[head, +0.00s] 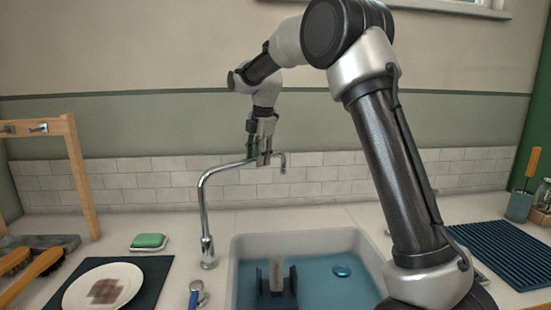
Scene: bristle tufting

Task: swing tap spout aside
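The chrome tap spout (228,167) rises from its base (208,254) on the counter behind the left corner of the sink. It bends right and its short downturned end (283,163) hangs over the back of the sink. My gripper (259,162) points down at the spout's horizontal part, close to its outer end. The fingertips overlap the spout in the picture. The view is too small to tell whether they are closed on it or only around it. The tap's handle with a blue mark (197,294) stands in front of the base.
The sink (244,246) holds blue water, a dark rack with an upright pale piece (276,272) and a blue round thing (341,271). Left are a green sponge (149,241), a stained plate (78,293), brushes and a wooden frame (84,185). A ribbed blue mat (508,250) lies right.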

